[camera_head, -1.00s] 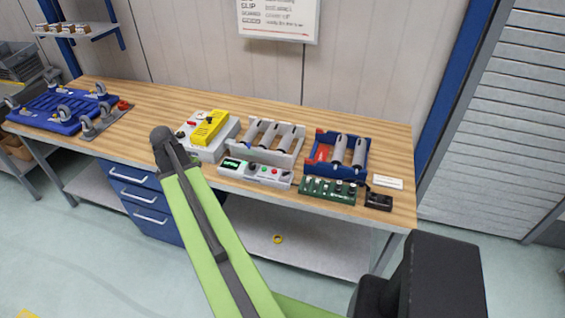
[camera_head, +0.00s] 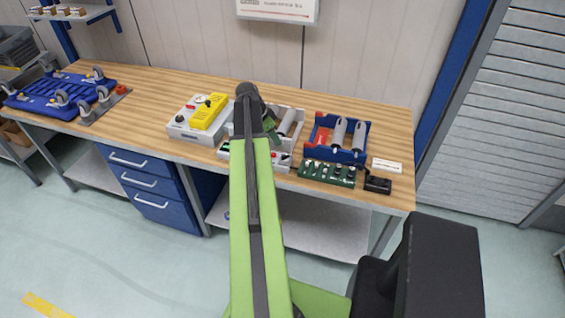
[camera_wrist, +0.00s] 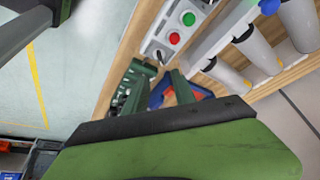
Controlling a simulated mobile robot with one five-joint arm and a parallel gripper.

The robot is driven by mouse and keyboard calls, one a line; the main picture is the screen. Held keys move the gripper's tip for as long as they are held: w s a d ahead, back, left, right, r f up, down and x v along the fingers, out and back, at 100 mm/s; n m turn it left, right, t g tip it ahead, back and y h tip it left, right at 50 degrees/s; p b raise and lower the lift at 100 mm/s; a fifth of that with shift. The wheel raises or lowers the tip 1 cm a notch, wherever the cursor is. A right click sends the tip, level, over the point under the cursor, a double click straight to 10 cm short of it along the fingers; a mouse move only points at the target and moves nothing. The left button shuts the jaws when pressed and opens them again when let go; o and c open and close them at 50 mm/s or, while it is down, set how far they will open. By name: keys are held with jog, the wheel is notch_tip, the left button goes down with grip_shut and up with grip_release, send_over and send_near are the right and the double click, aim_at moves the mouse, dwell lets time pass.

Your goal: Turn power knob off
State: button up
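A light grey control box sits at the bench's front edge; in the head view my arm covers its middle, and its right end (camera_head: 282,163) shows. In the wrist view the control box (camera_wrist: 178,30) shows a green button, a red button and a small dark knob (camera_wrist: 157,55) at its near end. I cannot read labels to tell whether this is the power knob. My gripper (camera_wrist: 162,78) shows two green fingers that look apart, with nothing seen between them. The fingertips are near the knob end in the picture; contact is unclear. In the head view the gripper is mostly hidden behind the arm.
A yellow-topped grey device (camera_head: 207,112) stands left of my arm. A grey tray of cylinders (camera_head: 299,139) is behind the control box. A blue tray (camera_head: 320,130), green circuit board (camera_head: 326,172) and small black box (camera_head: 378,185) stand to the right.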

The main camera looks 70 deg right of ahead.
aim_at(284, 156)
jog(key=b+x, duration=0.9)
jog(key=x, duration=0.3)
jog(key=shift+a, duration=0.1)
grip_shut()
